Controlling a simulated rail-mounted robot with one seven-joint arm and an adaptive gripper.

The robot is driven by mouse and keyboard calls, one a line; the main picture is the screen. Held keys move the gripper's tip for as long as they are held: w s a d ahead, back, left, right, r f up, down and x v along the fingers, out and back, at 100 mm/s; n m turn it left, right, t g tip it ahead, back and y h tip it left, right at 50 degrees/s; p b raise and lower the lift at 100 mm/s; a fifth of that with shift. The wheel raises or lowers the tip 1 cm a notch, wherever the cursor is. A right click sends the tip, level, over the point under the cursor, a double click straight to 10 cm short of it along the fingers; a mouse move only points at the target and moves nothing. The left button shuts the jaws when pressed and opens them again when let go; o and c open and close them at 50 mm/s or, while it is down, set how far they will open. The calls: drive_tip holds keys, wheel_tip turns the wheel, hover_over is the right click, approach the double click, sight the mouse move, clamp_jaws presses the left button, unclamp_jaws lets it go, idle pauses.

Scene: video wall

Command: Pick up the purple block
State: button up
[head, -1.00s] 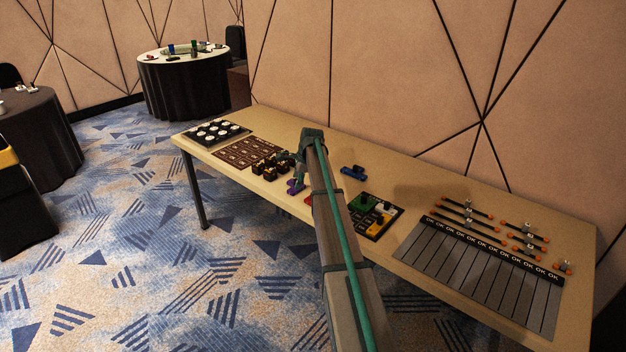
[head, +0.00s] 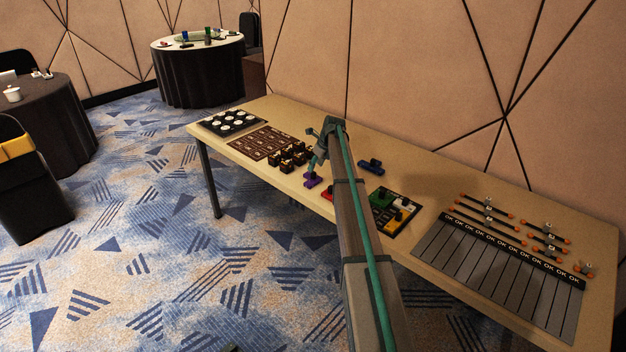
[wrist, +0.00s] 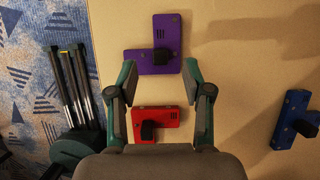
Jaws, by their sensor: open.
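The purple block (head: 312,180) lies on the table near its front edge, under my gripper. In the wrist view the purple block (wrist: 166,30) is a flat L shape with a dark knob on it. My gripper (wrist: 160,72) is open and empty, its fingers pointing down at the table. The purple block's lower part lies just ahead of and between the two fingertips in that view. I cannot tell the exact height above it. In the head view my gripper (head: 317,158) is partly hidden by my arm.
A red block (wrist: 157,124) lies behind the purple one, between the finger bases in the wrist view. A blue block (head: 370,166) lies to the right. A tray of coloured blocks (head: 411,229) and several black items (head: 286,159) are nearby on the table.

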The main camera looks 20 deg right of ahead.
sight(314, 179)
drive_tip(key=shift+p+x, duration=0.9)
drive_tip(key=shift+x, duration=1.85)
drive_tip(key=shift+s, duration=0.1)
clamp_jaws()
